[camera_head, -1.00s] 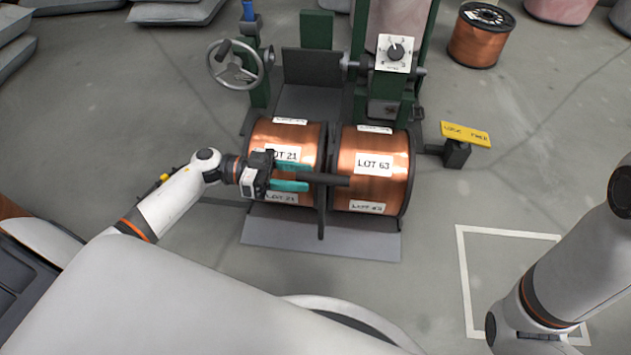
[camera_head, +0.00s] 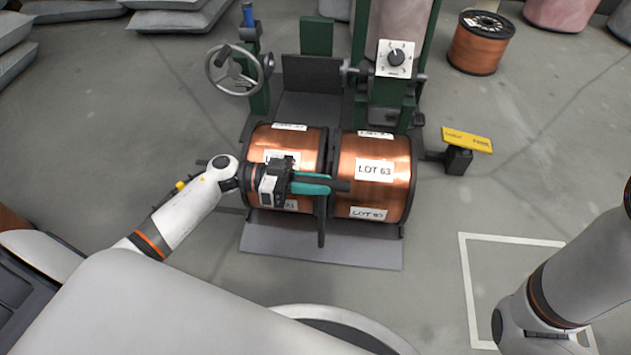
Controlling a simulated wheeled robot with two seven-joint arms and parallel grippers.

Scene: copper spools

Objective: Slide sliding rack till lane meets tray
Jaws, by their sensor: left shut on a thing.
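The sliding rack is a dark frame with a grey front plate (camera_head: 320,246) and a dark handle bar (camera_head: 341,186) on an upright. It carries two copper spools side by side, one marked LOT 63 (camera_head: 375,190) and one on the left (camera_head: 300,140) whose front label is mostly hidden by my gripper. My left gripper (camera_head: 318,184), with teal fingers, is shut on the handle bar in front of the left spool. A dark sloping plate (camera_head: 308,103), possibly the tray, lies behind the spools on the green stand. My right arm shows at right; its gripper is out of view.
A handwheel (camera_head: 239,68) and a dial box (camera_head: 395,58) stand on the green machine behind. A yellow sign (camera_head: 467,140) is at right. Another copper spool (camera_head: 480,43) stands at the back right. A white floor outline (camera_head: 467,290) and open floor lie at front right.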

